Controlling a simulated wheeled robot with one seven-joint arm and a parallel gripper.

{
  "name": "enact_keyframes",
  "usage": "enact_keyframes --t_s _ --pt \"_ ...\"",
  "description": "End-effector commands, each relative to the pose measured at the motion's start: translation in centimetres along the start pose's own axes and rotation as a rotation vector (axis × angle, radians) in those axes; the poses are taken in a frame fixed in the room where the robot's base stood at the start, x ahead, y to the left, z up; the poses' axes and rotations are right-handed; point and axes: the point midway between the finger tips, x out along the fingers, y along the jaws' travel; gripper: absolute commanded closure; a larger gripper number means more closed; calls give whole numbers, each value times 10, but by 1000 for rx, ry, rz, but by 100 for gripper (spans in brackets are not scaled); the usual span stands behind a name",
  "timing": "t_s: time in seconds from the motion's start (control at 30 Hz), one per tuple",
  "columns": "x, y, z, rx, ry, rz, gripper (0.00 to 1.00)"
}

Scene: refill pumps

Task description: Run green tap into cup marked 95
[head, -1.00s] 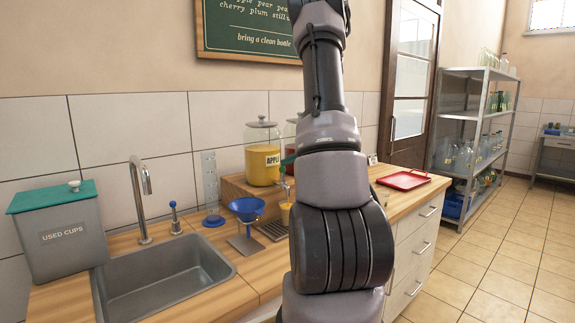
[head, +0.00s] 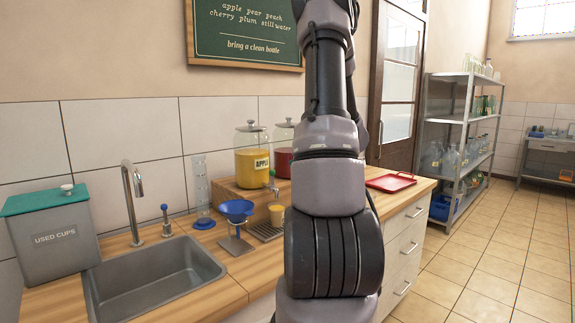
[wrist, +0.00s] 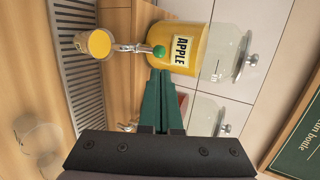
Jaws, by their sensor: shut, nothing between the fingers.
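The yellow jar labelled APPLE (head: 252,160) stands on a wooden block; it also shows in the wrist view (wrist: 183,50). Its metal tap has a round green knob (wrist: 159,51). A cup (wrist: 80,42) with yellow juice stands below the spout on the drip grille, and shows in the head view (head: 277,218). A marking on its side is too small to read. My gripper (wrist: 162,78) is shut and empty, its green fingertips pointing at the knob with a small gap in the picture. In the head view my arm hides the gripper.
A red jar (head: 282,158) stands beside the yellow one. A blue funnel on a stand (head: 236,208), a sink (head: 155,280) and a used-cups bin (head: 55,240) are to the left. A red tray (head: 390,183) lies right. Clear cups (wrist: 40,135) show in the wrist view.

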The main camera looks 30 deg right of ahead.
Motion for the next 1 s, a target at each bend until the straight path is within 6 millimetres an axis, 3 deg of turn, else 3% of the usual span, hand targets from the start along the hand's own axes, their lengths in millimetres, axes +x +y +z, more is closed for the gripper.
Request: enact_keyframes --t_s 0.1,0.3,0.9,1.0 --pt "-21 4 0 1 3 -1 100" --pt "-39 8 0 0 1 -1 100" --pt "-41 9 0 0 0 0 100" --pt "-40 5 7 -6 -14 4 100"
